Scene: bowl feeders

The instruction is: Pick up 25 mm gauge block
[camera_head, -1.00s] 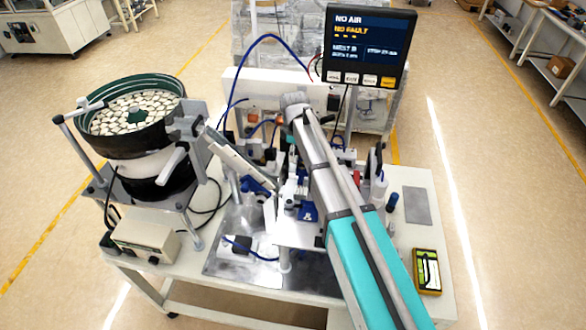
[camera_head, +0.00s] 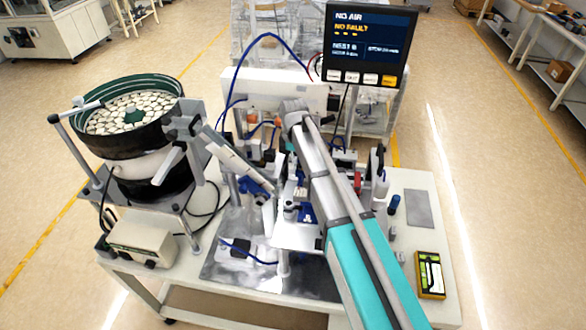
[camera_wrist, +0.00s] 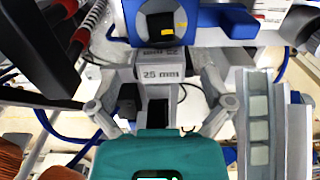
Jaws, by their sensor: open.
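The 25 mm gauge block (camera_wrist: 164,73) is a light grey block with "25 mm" on its near face, at the upper middle of the wrist view. Its upper face bears further lettering that I cannot read clearly. My gripper (camera_wrist: 163,86) is open, with one grey finger on each side of the block. I cannot tell whether either finger touches it. In the head view my arm covers the middle of the station, and I cannot make out the gripper or the block there.
A blue fixture (camera_wrist: 185,22) stands just beyond the block. A rail with pale square parts (camera_wrist: 259,130) is close on the right. Blue hoses run nearby. In the head view a bowl feeder (camera_head: 130,150) stands left and a monitor (camera_head: 370,45) behind.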

